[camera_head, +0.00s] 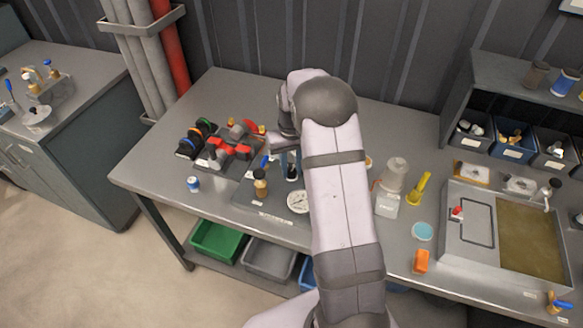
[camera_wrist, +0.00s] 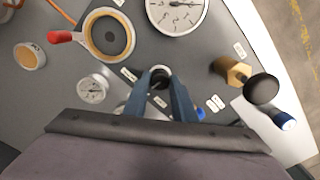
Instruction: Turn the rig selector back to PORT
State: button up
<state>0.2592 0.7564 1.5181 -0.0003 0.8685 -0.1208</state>
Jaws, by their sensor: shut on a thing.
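My gripper (camera_wrist: 160,78) points down at the grey pump panel (camera_wrist: 205,65). Its two blue-grey fingers are closed on a small dark round knob (camera_wrist: 160,73), which seems to be the rig selector. The fingers cover most of it, so its pointer cannot be seen. Small white labels lie around it, too small to read. In the head view my gripper (camera_head: 290,168) is over the panel (camera_head: 245,200), partly hidden by my arm.
A large gauge (camera_wrist: 177,10), a small gauge (camera_wrist: 92,88), a red-handled ring fitting (camera_wrist: 108,34) and a brass fitting with a black knob (camera_wrist: 262,88) surround the fingers. A blue-capped jar (camera_head: 193,184) stands left of the panel. Red-handled valves (camera_head: 232,146) stand behind left.

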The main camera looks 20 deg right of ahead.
aim_at(291, 170)
jog(key=shift+r+n, duration=0.1)
jog(key=shift+n, duration=0.5)
jog(key=shift+w, duration=0.1)
jog(key=o, duration=1)
jog(key=shift+o, duration=0.2)
notch_tip(291, 170, up, 7)
jog(key=shift+f+b, duration=0.15)
jog(key=shift+b, duration=1.1)
jog(key=shift+r, duration=0.3)
